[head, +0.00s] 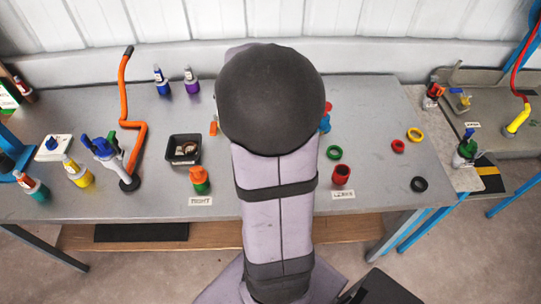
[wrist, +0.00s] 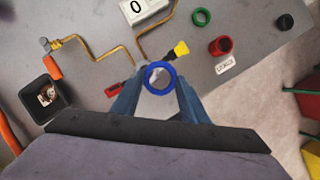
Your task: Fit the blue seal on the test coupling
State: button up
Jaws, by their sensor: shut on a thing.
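In the wrist view the blue seal (wrist: 147,78) is a ring held between the tips of my gripper (wrist: 158,90), whose jaws are shut on it. The seal is seen face-on, above the grey bench. A fitting with a yellow end (wrist: 180,48) shows just beyond the ring, partly hidden by it. I cannot tell for sure whether this fitting is the test coupling, nor how far the seal is from it. In the head view my own arm hides the gripper, the seal and the middle of the bench.
A bent pipe (wrist: 95,45), a red handle (wrist: 118,88) and a black tray (wrist: 22,94) lie left of the gripper.

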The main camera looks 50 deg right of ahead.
jog(key=shift+w+d+r+n+t, duration=0.1)
jog(key=shift+w+d+n+t, duration=0.1)
jog(key=shift+w+n, duration=0.3)
jog(key=shift+w+d+r+n+t, duration=0.1)
jog(key=shift+w+d+n+t, duration=0.1)
jog(key=shift+w+n, duration=0.3)
jog(key=shift+w+d+r+n+t, duration=0.15)
jog(key=shift+w+n+t, duration=0.15)
jog(key=shift+w+n, duration=0.25)
jog(key=shift+s, duration=0.1)
jog(key=shift+f+b, duration=1.25)
jog(key=shift+f, duration=3.8)
jog(key=shift+f, duration=0.1)
jog(key=shift+f+b, duration=0.4)
jog(key=shift+f, duration=0.1)
